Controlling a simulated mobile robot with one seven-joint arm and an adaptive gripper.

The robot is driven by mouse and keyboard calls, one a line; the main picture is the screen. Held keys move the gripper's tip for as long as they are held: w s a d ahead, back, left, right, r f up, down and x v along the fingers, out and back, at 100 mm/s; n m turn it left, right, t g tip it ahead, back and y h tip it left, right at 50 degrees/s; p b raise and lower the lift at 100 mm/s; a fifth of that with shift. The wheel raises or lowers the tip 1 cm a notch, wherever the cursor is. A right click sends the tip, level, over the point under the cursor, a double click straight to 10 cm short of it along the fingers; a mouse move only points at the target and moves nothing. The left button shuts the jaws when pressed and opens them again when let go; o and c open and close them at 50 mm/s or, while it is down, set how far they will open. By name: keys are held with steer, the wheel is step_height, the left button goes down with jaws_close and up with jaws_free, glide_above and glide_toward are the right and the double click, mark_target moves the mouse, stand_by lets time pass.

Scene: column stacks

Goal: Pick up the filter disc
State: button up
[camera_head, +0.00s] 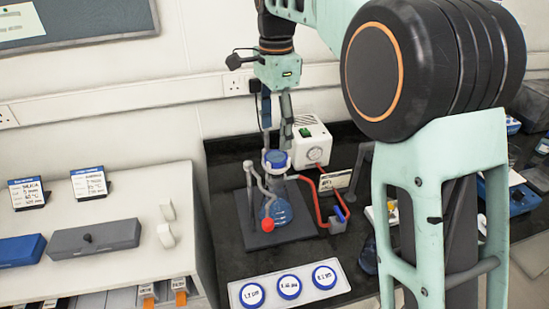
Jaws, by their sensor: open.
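Three round filter discs with white labelled faces and blue rims lie in a row on a pale tray (238,301) at the bench front: a left disc (252,295), a middle disc (289,287) and a right disc (324,277). Their small print is hard to read. My gripper (277,146) is open and points down, away from this tray. Its fingertips are at the blue-topped upper part (276,159) of a glass flask assembly. I cannot tell whether they touch it or whether a disc sits there. The flask (277,211) holds blue liquid.
The flask stands on a dark base plate (295,225) with clamps and a red knob (267,225). A red tube (315,192) runs near a white pump box (313,146). A pale cabinet (110,255) stands left. My arm hides part of the bench right.

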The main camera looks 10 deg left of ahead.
mark_target(276, 156)
steer(key=shift+w+f+p, duration=0.15)
steer(key=shift+w+f, duration=0.05)
steer(key=shift+f, duration=1.55)
steer(key=shift+w+f+p, duration=0.15)
steer(key=shift+f, duration=1.55)
steer(key=c, duration=1)
